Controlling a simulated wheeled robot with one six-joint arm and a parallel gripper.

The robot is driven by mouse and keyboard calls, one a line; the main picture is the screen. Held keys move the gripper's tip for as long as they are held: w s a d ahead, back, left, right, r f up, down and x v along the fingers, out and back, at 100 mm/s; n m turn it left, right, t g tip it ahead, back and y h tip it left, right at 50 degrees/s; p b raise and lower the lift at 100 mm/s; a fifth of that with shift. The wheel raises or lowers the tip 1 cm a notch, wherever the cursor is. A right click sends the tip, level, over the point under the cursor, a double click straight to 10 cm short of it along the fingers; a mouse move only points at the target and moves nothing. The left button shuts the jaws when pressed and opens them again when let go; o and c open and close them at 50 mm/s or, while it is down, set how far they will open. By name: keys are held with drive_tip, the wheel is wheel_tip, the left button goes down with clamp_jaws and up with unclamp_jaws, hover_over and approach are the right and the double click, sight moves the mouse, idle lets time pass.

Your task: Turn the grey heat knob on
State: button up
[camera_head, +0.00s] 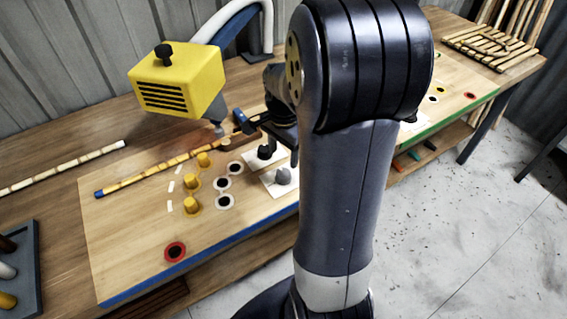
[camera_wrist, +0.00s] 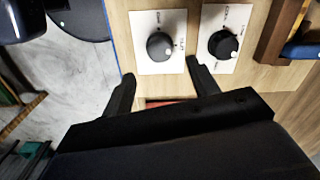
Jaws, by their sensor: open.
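The grey knob (camera_wrist: 160,46) stands on a white square plate in the wrist view, with a pale dot on its lower right. It also shows in the head view as a light grey knob (camera_head: 283,177) at the board's right edge. My gripper (camera_wrist: 159,72) is open and empty. Its two dark fingers point toward the grey knob's plate, and the knob lies in line with the gap, beyond the fingertips. I cannot tell the height of the fingers over the board. In the head view my arm hides much of the gripper.
A black knob (camera_wrist: 222,44) on its own plate sits just right of the grey one. A yellow heater head (camera_head: 180,82) hangs over the board (camera_head: 130,235). A red-ringed hole (camera_head: 175,252) is near the front.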

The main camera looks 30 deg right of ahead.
sight(283, 172)
wheel_tip(283, 172, up, 4)
drive_tip(key=shift+f, duration=0.1)
idle(0.4)
wheel_tip(283, 172, down, 11)
idle(0.5)
